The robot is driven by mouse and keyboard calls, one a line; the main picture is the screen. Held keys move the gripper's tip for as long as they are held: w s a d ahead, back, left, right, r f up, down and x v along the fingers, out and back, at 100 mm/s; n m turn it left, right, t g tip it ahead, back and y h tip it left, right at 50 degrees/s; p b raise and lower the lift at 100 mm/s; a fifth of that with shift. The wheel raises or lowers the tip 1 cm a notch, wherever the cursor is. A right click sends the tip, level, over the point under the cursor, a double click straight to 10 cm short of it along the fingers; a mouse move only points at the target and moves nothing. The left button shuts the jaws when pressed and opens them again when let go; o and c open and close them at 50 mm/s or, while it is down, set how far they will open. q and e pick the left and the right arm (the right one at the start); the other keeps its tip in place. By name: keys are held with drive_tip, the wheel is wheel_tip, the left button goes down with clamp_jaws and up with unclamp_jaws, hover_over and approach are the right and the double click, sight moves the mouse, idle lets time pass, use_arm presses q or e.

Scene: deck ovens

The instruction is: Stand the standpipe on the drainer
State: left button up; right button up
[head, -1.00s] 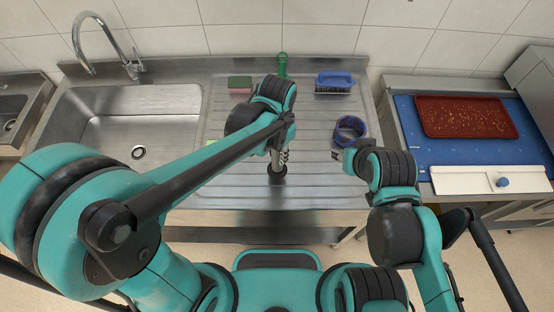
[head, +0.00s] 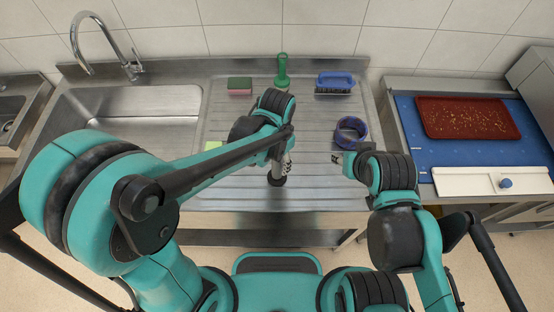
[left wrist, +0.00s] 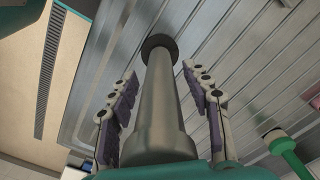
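The standpipe (left wrist: 160,113) is a grey metal tube with a dark ring at its far end. In the left wrist view it runs between the two fingers of my left gripper (left wrist: 162,85), with narrow gaps beside it, so the gripper looks open around it. In the head view the standpipe's lower end (head: 277,179) shows below my left gripper, close to upright at the front of the ribbed drainer (head: 312,182); its upper part is hidden. Its dark end appears to meet the drainer. My right gripper (head: 337,158) is at the drainer's right side, and its fingers are too small to judge.
A sponge (head: 240,86), a green-handled tool (head: 282,72) and a blue brush (head: 334,83) stand along the drainer's back. A blue ring-shaped item (head: 351,131) lies near my right gripper. The sink (head: 150,103) is left; a red tray (head: 466,117) is right.

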use_arm(q)
drive_tip(key=shift+r, duration=0.15)
wheel_tip(320, 180, up, 12)
drive_tip(key=p, duration=0.3)
drive_tip(key=shift+a+r, duration=0.2)
drive_tip(key=shift+a, duration=0.2)
drive_tip(key=s+a+r+n+t, duration=0.1)
drive_tip(key=s+a+n+t, duration=0.1)
drive_tip(key=a, duration=0.6)
drive_tip(key=s+a+r+n+t, duration=0.1)
drive_tip(key=s+a+n+t, duration=0.2)
drive_tip(key=a+n+t, duration=0.2)
drive_tip(key=a+n, duration=0.2)
drive_tip(key=a, duration=0.2)
drive_tip(key=shift+s, duration=0.1)
wheel_tip(320, 180, down, 11)
drive_tip(key=b, duration=1.1)
drive_tip(key=shift+f, duration=0.2)
